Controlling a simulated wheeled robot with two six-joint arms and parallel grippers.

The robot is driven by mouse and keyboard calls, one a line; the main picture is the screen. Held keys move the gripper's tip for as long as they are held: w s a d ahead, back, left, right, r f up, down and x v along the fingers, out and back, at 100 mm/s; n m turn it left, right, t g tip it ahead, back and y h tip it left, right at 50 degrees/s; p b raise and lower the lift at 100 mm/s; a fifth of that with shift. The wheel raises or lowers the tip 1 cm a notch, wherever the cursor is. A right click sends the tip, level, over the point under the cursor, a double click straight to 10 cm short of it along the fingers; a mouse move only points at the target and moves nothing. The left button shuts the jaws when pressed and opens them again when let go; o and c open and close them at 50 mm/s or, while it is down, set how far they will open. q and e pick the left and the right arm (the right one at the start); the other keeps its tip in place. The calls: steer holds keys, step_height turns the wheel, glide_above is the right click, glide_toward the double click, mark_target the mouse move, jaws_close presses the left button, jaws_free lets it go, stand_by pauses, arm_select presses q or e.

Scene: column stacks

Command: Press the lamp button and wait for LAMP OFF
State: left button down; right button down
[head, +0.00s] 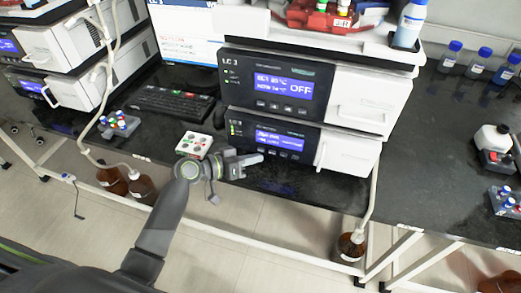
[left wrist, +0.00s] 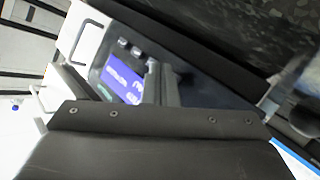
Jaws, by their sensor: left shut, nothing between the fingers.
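The LC 3 stack has an upper module (head: 311,85) and a lower module (head: 300,143). The lower module's blue display (head: 279,140) has text too small to read. Each display has a row of small buttons under it; I cannot tell which is the lamp button. My left gripper (head: 258,159) is shut and empty, its fingertips in front of the lower module, below its display. The left wrist view shows its fingers (left wrist: 161,82) beside a blue display (left wrist: 123,82); contact cannot be told. My right gripper is not in view.
A keyboard (head: 172,103) and a white pad with coloured buttons (head: 194,145) lie left of the stack. A monitor (head: 187,30) stands behind. A tray with red items (head: 320,14) and a bottle (head: 410,22) are on top.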

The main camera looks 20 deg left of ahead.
arm_select(q)
steer(key=shift+w, duration=0.4)
steer(key=shift+w+b, duration=0.35)
steer(key=shift+b, duration=0.1)
stand_by(0.5)
steer(key=shift+s, duration=0.85)
steer(key=shift+s+a+p, duration=0.1)
steer(key=shift+s+p, duration=0.5)
steer(key=shift+s, duration=1.9)
stand_by(3.3)
